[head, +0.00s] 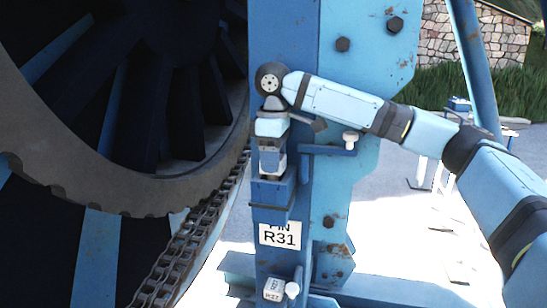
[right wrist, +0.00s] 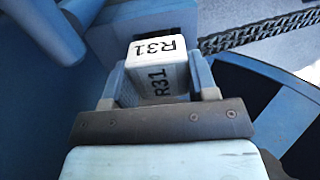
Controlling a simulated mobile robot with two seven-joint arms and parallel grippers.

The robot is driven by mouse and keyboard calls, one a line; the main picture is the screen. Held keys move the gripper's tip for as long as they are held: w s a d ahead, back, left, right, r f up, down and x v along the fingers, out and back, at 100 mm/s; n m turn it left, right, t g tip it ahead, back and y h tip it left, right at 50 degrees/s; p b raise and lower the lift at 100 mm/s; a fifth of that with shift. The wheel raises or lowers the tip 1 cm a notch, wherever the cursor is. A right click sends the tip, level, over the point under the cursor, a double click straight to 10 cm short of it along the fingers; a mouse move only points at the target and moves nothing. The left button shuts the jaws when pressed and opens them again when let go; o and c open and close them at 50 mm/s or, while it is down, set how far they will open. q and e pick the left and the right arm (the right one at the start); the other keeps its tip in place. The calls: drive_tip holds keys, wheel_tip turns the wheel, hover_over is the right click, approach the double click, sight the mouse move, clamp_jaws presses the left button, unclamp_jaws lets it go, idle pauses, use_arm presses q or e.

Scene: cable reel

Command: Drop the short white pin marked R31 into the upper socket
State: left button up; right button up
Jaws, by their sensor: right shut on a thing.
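The short white pin (right wrist: 158,72) marked R31 is between the fingers of my right gripper in the right wrist view. My right gripper (head: 271,164) is shut on it and points down along the blue post in the head view. The blue upper socket (head: 271,194) is directly below the gripper, above a white plate (head: 280,235) reading R31. The fingers hide most of the pin in the head view, and I cannot tell whether its lower end is inside the socket. My left gripper is not in view.
A second white marked block (head: 273,289) sits lower on the post beside a white knob (head: 292,290). A blue bracket with another white knob (head: 350,139) is right of the gripper. The large toothed reel (head: 110,195) and chain (head: 190,245) are close on the left.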

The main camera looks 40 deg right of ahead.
idle(0.3)
drive_tip(key=shift+f, duration=0.5)
drive_tip(key=o, duration=1.3)
